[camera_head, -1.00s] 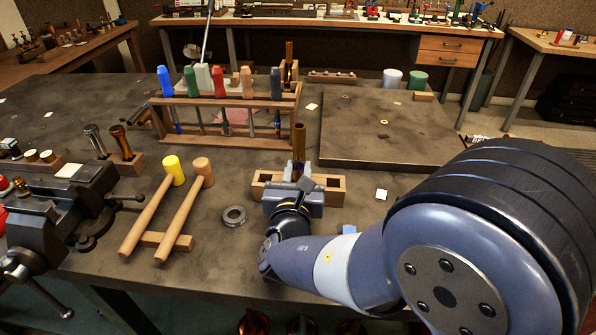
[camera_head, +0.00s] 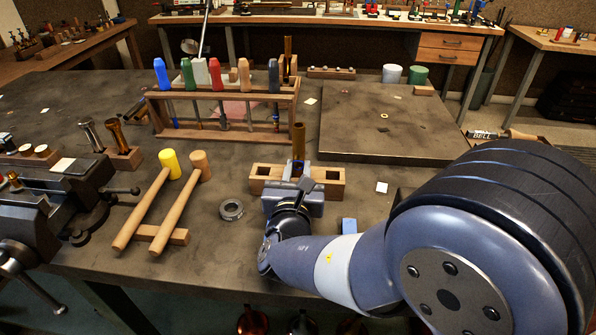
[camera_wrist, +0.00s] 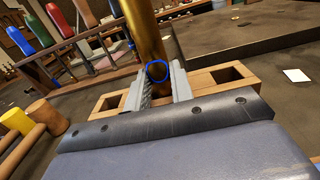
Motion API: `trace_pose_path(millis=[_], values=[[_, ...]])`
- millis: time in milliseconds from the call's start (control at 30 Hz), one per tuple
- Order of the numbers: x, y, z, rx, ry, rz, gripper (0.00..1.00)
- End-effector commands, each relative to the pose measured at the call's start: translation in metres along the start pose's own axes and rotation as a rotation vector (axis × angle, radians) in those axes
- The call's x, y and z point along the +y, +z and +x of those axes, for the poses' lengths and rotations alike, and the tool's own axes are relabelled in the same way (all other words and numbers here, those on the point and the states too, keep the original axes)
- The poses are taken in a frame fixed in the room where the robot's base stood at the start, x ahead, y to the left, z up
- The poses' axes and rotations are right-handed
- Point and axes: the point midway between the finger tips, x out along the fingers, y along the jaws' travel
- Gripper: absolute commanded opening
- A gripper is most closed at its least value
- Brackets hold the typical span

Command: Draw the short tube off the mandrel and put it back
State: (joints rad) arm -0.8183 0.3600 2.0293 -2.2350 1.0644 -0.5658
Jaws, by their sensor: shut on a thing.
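My gripper (camera_head: 299,172) is shut on the tube low down. In the wrist view, the two grey fingers of my gripper (camera_wrist: 158,82) press on the brass tube (camera_wrist: 146,30) from both sides, at a blue ring mark (camera_wrist: 157,71). The wooden block (camera_wrist: 230,90) shows behind, with a square socket on each side of the tube. The tube's lower end is hidden by my gripper. I cannot tell whether a mandrel is inside it.
A wooden rack (camera_head: 222,137) of colored-handled tools is behind to the left, with another brass tube (camera_head: 287,60) by it. Two mallets (camera_head: 173,205), a metal ring (camera_head: 231,210) and a vise (camera_head: 62,205) are left. A flat dark plate (camera_head: 385,125) is back right.

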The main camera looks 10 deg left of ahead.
Motion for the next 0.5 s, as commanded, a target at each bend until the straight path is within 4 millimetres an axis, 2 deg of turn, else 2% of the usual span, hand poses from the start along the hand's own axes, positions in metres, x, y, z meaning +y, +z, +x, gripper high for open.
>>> trace_pose_path(millis=[167,200,500], values=[[-0.0002,-0.0105,-0.0006,0.008,-0.002,-0.004,0.00],[-0.0002,-0.0096,-0.0007,0.008,-0.002,-0.004,0.24],[0.0013,-0.0099,-0.0008,0.009,0.002,-0.005,0.47]])
